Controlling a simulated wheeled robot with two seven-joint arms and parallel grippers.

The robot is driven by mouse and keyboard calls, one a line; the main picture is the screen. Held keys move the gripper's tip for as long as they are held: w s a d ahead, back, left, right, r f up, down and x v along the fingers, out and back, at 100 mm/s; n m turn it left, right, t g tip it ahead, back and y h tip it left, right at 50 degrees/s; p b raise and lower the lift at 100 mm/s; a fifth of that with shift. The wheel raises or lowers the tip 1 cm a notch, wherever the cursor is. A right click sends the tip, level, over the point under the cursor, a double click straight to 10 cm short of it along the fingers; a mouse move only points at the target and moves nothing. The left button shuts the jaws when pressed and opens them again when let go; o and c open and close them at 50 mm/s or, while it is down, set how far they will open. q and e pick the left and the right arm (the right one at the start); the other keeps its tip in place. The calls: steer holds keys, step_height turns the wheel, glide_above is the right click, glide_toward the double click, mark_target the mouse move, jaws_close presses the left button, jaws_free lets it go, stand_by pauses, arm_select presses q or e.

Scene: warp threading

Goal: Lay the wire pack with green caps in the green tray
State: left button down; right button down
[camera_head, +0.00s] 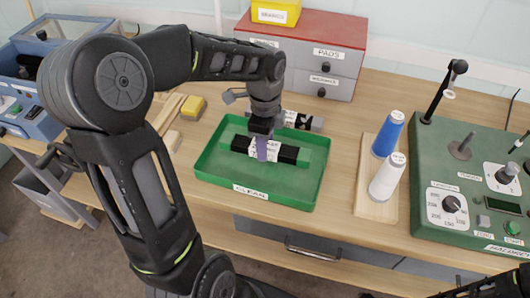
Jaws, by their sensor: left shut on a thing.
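The wire pack (288,154), dark with a white label, is inside the outline of the green tray (222,187), which is labelled CLEAN. My left gripper (262,150) comes down from above and is shut on the middle of the pack, partly covering the label. The pack lies about level; I cannot tell whether it touches the tray floor. Part of my right arm shows at the bottom right corner, but its gripper is not in view.
Another labelled pack (310,123) lies just behind the tray. Blue (387,134) and white (387,177) spools stand on a wooden board to the right, beside a green control panel (440,150). A red-topped drawer cabinet (335,71) stands behind. A yellow block (193,108) lies left.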

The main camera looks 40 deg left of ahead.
arm_select(q)
steer(key=shift+f, duration=1.85)
steer(key=shift+f, duration=0.1)
steer(key=c, duration=0.9)
jaws_free()
steer(key=shift+o, duration=0.2)
step_height(320, 180, up, 12)
steer(key=shift+r, duration=0.1)
